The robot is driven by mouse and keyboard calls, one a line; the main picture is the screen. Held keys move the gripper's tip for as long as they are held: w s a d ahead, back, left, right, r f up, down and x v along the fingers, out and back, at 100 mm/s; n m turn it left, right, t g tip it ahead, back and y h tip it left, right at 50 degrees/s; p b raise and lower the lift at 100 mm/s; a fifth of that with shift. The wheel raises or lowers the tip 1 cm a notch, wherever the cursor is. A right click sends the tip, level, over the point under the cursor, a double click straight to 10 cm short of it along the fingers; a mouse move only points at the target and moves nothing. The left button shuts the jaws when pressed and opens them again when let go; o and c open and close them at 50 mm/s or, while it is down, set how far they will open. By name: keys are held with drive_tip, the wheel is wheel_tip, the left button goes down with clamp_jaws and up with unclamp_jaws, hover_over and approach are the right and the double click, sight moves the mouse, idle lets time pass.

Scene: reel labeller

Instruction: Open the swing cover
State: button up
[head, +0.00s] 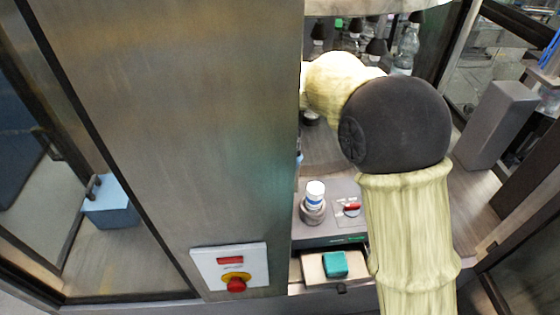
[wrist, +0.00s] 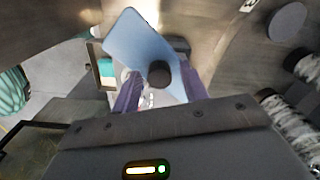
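A light blue flat panel (wrist: 140,40), which looks like the swing cover, stands tilted in the wrist view. A dark round knob (wrist: 159,74) shows against its lower part. My gripper (wrist: 158,92) has its two purple fingers apart, one on each side of the knob in the picture. I see gaps between knob and fingers; whether the knob lies at fingertip depth I cannot tell. In the head view my arm and the metal panel hide my gripper and nearly all of the cover.
A grey metal panel (head: 165,130) with a red button (head: 236,285) stands left of my arm. A white-capped bottle (head: 315,192) stands near a red switch (head: 352,208). Below, an open drawer (head: 312,272) holds a teal block (head: 335,263). Several bottles stand behind my arm.

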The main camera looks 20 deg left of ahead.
drive_tip(key=shift+d+f, duration=0.1)
drive_tip(key=shift+d, duration=0.05)
wheel_tip(320, 180, up, 18)
drive_tip(key=shift+f+b, duration=0.25)
drive_tip(key=shift+b, duration=0.85)
drive_tip(key=w+d+f+n+t+b, duration=0.1)
drive_tip(key=w+d+f+n+b, duration=0.2)
drive_tip(key=d+f, duration=1.3)
drive_tip(key=s+d+f+n, duration=0.2)
drive_tip(key=s+d+f, duration=0.2)
drive_tip(key=d, duration=0.2)
drive_tip(key=s+d+f+n+t, duration=0.1)
drive_tip(key=s+d+f+n, duration=0.1)
drive_tip(key=s+d, duration=0.3)
drive_tip(key=s+d+f+n+b, duration=0.1)
drive_tip(key=s+d+f, duration=0.3)
drive_tip(key=d, duration=0.3)
drive_tip(key=shift+s+d+f+n, duration=0.1)
drive_tip(key=shift+s+f+n, duration=0.1)
drive_tip(key=shift+f, duration=0.25)
drive_tip(key=shift+s+d+f+n, duration=0.1)
drive_tip(key=shift+s+f+n, duration=0.1)
drive_tip(key=shift+f, duration=0.2)
